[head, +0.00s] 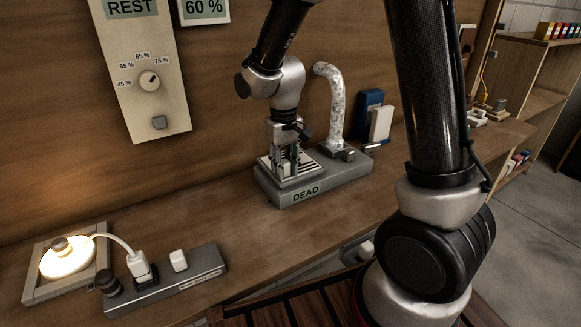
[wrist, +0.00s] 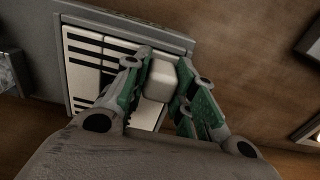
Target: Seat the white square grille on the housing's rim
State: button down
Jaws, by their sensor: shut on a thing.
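The white square grille (head: 303,163) with dark slots is at the left end of the grey housing (head: 325,184), labelled DEAD. In the wrist view the grille (wrist: 84,66) lies within the outline of the housing's grey rim (wrist: 130,29). I cannot tell whether it touches the rim all round. My gripper (head: 284,165) points down over the grille. In the wrist view its green-padded fingers (wrist: 165,88) are shut on a pale block-shaped knob (wrist: 159,78) over the grille. The fingers and palm hide the grille's near part.
A silvery curved duct (head: 331,105) rises from the housing's right part. Blue and white blocks (head: 375,116) stand behind it. A power strip (head: 168,282) with plugs and a lit round lamp (head: 68,258) are at front left. The bench between is clear.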

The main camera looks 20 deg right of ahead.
jog(key=shift+f, duration=0.15)
jog(key=c, duration=1.1)
grip_release()
notch_tip(320, 180, up, 12)
jog(key=s+d+r+m+t, duration=0.1)
jog(key=s+d+r+t, duration=0.1)
jog(key=s+d, duration=0.5)
jog(key=s+d+r+m+t, duration=0.1)
jog(key=s+d+r, duration=0.4)
jog(key=s, duration=0.8)
jog(key=d+t, duration=0.1)
jog(key=d, duration=0.2)
jog(key=shift+s, duration=0.3)
